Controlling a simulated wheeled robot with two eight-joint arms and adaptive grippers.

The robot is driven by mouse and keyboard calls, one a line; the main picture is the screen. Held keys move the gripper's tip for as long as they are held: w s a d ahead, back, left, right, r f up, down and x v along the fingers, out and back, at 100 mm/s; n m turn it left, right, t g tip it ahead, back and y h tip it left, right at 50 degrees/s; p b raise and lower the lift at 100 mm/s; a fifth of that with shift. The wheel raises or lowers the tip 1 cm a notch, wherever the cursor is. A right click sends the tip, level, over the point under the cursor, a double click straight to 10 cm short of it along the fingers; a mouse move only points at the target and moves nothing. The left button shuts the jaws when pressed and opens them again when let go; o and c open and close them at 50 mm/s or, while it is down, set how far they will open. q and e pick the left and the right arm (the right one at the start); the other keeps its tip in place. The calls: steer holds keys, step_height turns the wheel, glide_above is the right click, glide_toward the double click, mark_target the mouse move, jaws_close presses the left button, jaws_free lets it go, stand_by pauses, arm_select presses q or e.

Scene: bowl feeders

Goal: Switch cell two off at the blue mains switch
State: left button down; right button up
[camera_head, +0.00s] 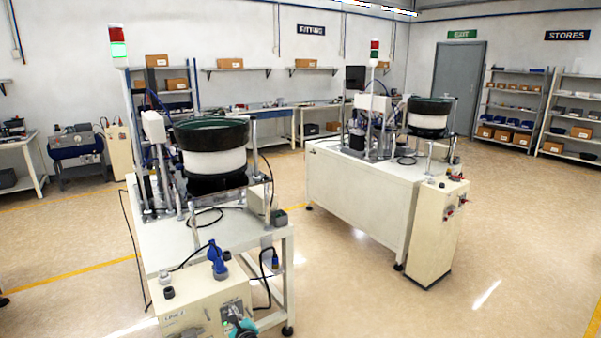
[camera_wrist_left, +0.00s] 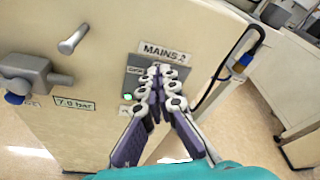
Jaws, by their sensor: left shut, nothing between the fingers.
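In the left wrist view a dark panel (camera_wrist_left: 133,75) under a label reading "MAINS 2" (camera_wrist_left: 163,52) is set in a cream cabinet face (camera_wrist_left: 85,130). A small green lamp (camera_wrist_left: 127,97) on the panel is lit. My left gripper (camera_wrist_left: 157,72) is shut and empty, its fingertips in front of this panel; I cannot tell whether they touch it. They cover most of the panel, and I cannot make out the blue switch. In the head view my teal left wrist (camera_head: 241,329) is at the cream cabinet (camera_head: 203,312) in front. My right gripper is not in view.
A grey valve (camera_wrist_left: 28,75) with a blue end and a metal peg (camera_wrist_left: 73,39) stick out left of the panel. A dark cable (camera_wrist_left: 222,68) hangs at right. The near bowl feeder (camera_head: 211,150) has a green-lit stack light (camera_head: 118,50). Open floor lies right.

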arm_select(q)
steer(key=shift+s+a+f, duration=0.15)
steer(key=shift+s+a, duration=0.05)
steer(key=shift+a, duration=0.05)
stand_by(0.4)
steer(key=shift+s+a+f, duration=0.25)
steer(key=shift+s+a, duration=0.05)
steer(key=shift+a, duration=0.2)
steer(key=shift+s+a+f, duration=0.3)
steer(key=shift+a+f, duration=0.15)
steer(key=shift+f, duration=0.05)
stand_by(0.5)
steer(key=shift+s+a+r, duration=0.2)
steer(key=shift+a, duration=0.05)
steer(key=s+d, duration=0.2)
steer(key=s, duration=0.1)
steer(key=s+d, duration=0.1)
steer(key=s, duration=0.1)
steer(key=shift+d, duration=0.15)
